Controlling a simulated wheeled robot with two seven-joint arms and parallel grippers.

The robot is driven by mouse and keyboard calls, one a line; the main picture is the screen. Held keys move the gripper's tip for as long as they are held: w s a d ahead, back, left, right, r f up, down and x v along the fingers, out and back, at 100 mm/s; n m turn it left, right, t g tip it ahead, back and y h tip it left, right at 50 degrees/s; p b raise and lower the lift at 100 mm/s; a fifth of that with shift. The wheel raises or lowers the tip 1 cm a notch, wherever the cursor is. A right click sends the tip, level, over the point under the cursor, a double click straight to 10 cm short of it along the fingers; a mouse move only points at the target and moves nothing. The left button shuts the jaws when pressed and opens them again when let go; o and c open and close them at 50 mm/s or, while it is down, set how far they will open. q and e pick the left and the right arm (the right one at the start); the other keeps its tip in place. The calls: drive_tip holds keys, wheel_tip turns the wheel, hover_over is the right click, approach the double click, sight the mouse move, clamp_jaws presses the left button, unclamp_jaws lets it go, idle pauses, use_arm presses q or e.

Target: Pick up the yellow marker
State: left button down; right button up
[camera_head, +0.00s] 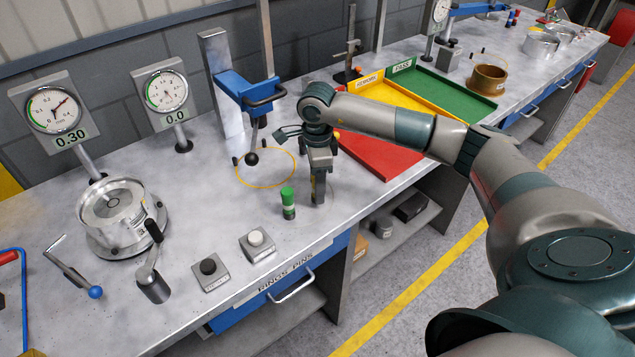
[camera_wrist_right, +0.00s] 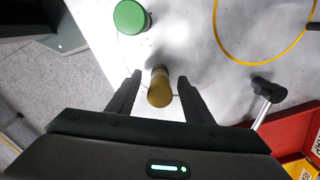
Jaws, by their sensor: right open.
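The yellow marker (camera_wrist_right: 159,90) stands between the two fingers of my right gripper (camera_wrist_right: 156,84) in the right wrist view, with space to either side. In the head view it is hidden by my right gripper (camera_head: 318,192), which points down at the bench and is open. A green-capped marker (camera_head: 288,204) stands upright just left of the gripper in the head view. The green cap also shows in the right wrist view (camera_wrist_right: 130,17). My left gripper is not in view.
A yellow ring (camera_head: 239,177) is marked on the bench behind the green marker. A red tray (camera_head: 385,155) lies right of the gripper. A blue lever press (camera_head: 240,90) stands behind. Two small button blocks (camera_head: 211,277) (camera_head: 257,246) are near the front edge.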

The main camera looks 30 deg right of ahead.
drive_tip(key=shift+f, duration=0.8)
drive_tip(key=shift+c, duration=0.5)
drive_tip(key=c, duration=1)
drive_tip(key=shift+r, duration=0.1)
drive_tip(key=shift+w+r+b, duration=0.1)
drive_tip(key=shift+r+b, duration=0.5)
drive_tip(key=shift+r, duration=0.15)
drive_tip(key=shift+s+d+r+b, duration=0.1)
drive_tip(key=shift+s+r+b, duration=0.1)
drive_tip(key=shift+r+b, duration=0.8)
drive_tip(key=s+d+r+b, duration=0.1)
drive_tip(key=s+d+r, duration=0.1)
drive_tip(key=s, duration=0.1)
drive_tip(key=s+d+r+b, duration=0.1)
drive_tip(key=s+d+r, duration=0.1)
drive_tip(key=s+r, duration=0.1)
drive_tip(key=s+d+r+b, duration=0.2)
drive_tip(key=s, duration=0.1)
drive_tip(key=shift+s+d+r, duration=0.1)
drive_tip(key=shift+s+r, duration=0.1)
drive_tip(key=shift+s, duration=0.05)
